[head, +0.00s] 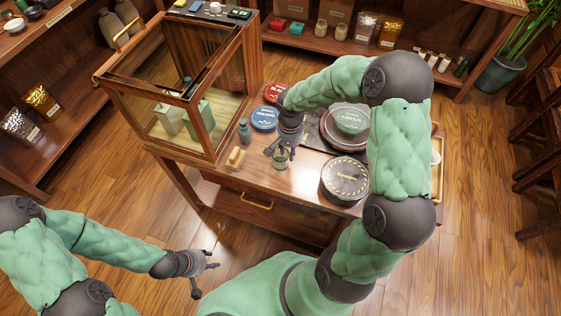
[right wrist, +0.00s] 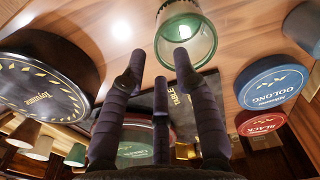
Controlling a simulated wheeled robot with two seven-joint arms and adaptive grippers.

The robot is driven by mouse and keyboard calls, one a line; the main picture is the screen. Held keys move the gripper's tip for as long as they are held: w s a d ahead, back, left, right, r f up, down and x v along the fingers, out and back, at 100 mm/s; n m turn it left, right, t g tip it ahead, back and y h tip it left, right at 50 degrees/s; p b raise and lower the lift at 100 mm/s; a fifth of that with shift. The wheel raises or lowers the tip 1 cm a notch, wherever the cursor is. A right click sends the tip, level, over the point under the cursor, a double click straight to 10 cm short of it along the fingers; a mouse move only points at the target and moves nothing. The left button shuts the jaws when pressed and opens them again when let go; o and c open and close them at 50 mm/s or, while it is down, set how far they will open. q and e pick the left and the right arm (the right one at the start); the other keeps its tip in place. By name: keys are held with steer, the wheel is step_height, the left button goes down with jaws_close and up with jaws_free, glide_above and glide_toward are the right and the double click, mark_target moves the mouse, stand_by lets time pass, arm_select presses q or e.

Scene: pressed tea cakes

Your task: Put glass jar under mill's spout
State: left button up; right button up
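The small glass jar (head: 281,160) with a greenish tint stands on the wooden counter near its front edge. It also shows at the top of the right wrist view (right wrist: 186,38), just beyond the fingertips. My right gripper (head: 275,149) is close above and beside the jar; its fingers (right wrist: 158,68) are spread with nothing between them. My left gripper (head: 207,273) is open and empty, low in front of the counter and away from it. I cannot clearly make out a mill or its spout in either view.
A glass case (head: 175,85) with pale green containers stands on the counter's left. Blue (head: 264,118) and red (head: 272,92) tins stand behind; a dark Jasmine tin (head: 345,180) stands right.

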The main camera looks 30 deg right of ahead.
mark_target(288, 164)
step_height(288, 164, down, 7)
steer(key=shift+r+b, duration=0.2)
steer(key=shift+b, duration=0.95)
jaws_close()
